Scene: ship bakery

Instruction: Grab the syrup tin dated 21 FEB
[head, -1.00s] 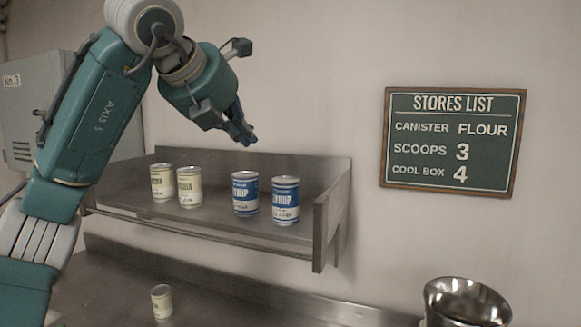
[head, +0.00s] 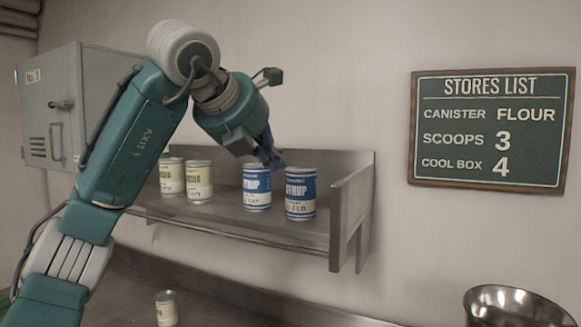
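Two blue-and-white syrup tins stand upright on the metal wall shelf (head: 240,222): a left syrup tin (head: 257,190) and a right syrup tin (head: 300,196). The small date print on the right tin seems to end in FEB, but the day is too small to read for sure. The left tin's date is not legible. My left gripper (head: 272,158) hangs just above and behind the gap between the two tins as seen here, its dark blue fingers pointing down. It holds nothing that I can see, and its finger spread is unclear. My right gripper is not in view.
Two cream tins (head: 199,182) stand further left on the shelf, partly beside my arm. Another cream tin (head: 166,308) is on the counter below. A steel bowl (head: 515,305) is at lower right. The shelf's raised side panel (head: 350,215) bounds its right end.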

